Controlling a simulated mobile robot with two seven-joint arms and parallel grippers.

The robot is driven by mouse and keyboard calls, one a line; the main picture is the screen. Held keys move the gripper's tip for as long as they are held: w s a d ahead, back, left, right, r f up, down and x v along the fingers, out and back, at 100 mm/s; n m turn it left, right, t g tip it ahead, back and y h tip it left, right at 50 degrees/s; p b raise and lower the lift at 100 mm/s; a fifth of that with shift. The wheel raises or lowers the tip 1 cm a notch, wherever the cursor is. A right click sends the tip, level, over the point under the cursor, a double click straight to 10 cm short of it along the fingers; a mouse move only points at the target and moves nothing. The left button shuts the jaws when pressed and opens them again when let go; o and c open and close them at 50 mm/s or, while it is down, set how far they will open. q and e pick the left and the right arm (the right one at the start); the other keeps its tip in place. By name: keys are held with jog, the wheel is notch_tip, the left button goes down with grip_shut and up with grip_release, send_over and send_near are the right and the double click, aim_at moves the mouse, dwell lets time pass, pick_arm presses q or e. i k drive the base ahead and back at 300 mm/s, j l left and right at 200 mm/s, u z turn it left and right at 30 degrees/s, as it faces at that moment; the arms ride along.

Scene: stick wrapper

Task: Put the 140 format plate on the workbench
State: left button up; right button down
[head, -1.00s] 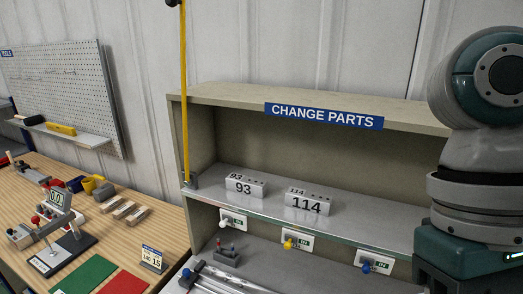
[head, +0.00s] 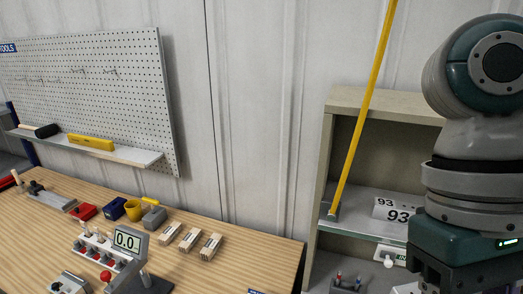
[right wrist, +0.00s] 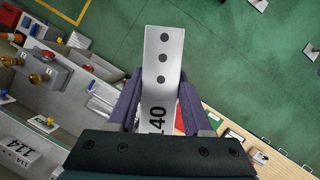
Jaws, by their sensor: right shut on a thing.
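The 140 format plate (right wrist: 163,50) is a pale flat plate with several dark holes and a black "140" near my gripper. My right gripper (right wrist: 161,82) is shut on it, a purple finger on each side, and holds it above the green floor. In the head view only my right arm shows, at the right edge; the plate is not in that view. The wooden workbench (head: 240,258) is at the lower left of the head view, apart from my right arm. My left gripper is in neither view.
The bench's right end has bare wood.

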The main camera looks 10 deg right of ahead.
aim_at(27, 252)
jog(key=i+j, duration=0.15)
jog(key=j, duration=0.25)
jog(key=i+j, duration=0.1)
jog(key=j, duration=0.3)
jog(key=i+j+z, duration=0.1)
jog(key=j, duration=0.3)
jog(key=i+j, duration=0.15)
jog(key=j, duration=0.25)
jog(key=i+j, duration=0.15)
jog(key=j, duration=0.25)
jog(key=i+j+z, duration=0.1)
jog(key=j, duration=0.3)
jog(key=i+j, duration=0.15)
jog(key=j, duration=0.25)
jog(key=i+j, duration=0.15)
jog(key=j, duration=0.25)
jog(key=i+j+z, duration=0.1)
jog(key=j, duration=0.3)
jog(key=i+j, duration=0.15)
jog(key=j, duration=0.25)
jog(key=i+j, duration=0.1)
jog(key=j, duration=0.3)
jog(key=i+j+z, duration=0.1)
jog(key=j, duration=0.35)
jog(key=i+j, duration=0.15)
jog(key=j, duration=0.15)
jog(key=i+j, duration=0.15)
jog(key=j, duration=0.15)
